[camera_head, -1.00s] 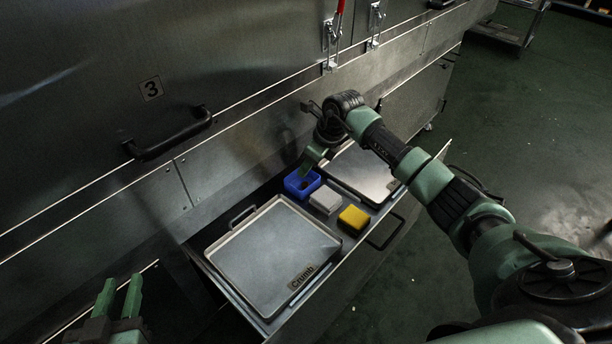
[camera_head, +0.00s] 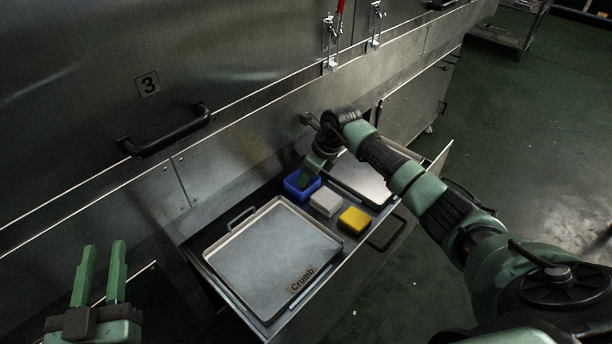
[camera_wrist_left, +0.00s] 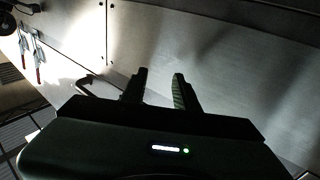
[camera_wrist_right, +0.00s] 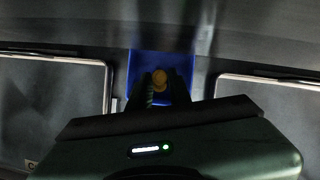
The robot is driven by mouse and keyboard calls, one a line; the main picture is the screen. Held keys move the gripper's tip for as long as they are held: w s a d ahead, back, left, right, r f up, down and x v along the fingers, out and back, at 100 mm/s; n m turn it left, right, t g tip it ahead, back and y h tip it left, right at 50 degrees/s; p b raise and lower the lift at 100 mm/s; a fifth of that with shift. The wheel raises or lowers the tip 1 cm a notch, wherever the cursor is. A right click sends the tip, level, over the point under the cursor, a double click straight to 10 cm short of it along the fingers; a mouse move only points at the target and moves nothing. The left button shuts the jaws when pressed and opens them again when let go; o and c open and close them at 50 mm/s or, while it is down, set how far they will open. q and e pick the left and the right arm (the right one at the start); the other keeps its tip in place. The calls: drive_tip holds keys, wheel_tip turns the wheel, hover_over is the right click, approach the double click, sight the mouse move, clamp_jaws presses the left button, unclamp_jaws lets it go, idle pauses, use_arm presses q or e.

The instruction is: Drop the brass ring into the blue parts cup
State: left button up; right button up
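The blue parts cup (camera_head: 303,195) stands in the open drawer, between two trays. My right gripper (camera_head: 306,181) is at the cup, its fingers pointing down into the cup's opening. In the right wrist view, the brass ring (camera_wrist_right: 160,80) shows between the fingers of my right gripper (camera_wrist_right: 160,84), with the blue cup (camera_wrist_right: 143,62) around and behind them. The fingers appear shut on the ring; the contact is dark. My left gripper (camera_head: 102,248) is open and empty at the lower left, away from the drawer, and its parted fingers also show in the left wrist view (camera_wrist_left: 160,85).
A grey block (camera_head: 325,203) and a yellow block (camera_head: 354,220) sit beside the cup. A tray labelled Crumb (camera_head: 270,250) lies left; another tray (camera_head: 352,178) lies right, partly under my right arm. The dryer's steel wall (camera_head: 240,140) rises close behind.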

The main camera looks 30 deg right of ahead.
drive_tip(key=shift+o, duration=1.4)
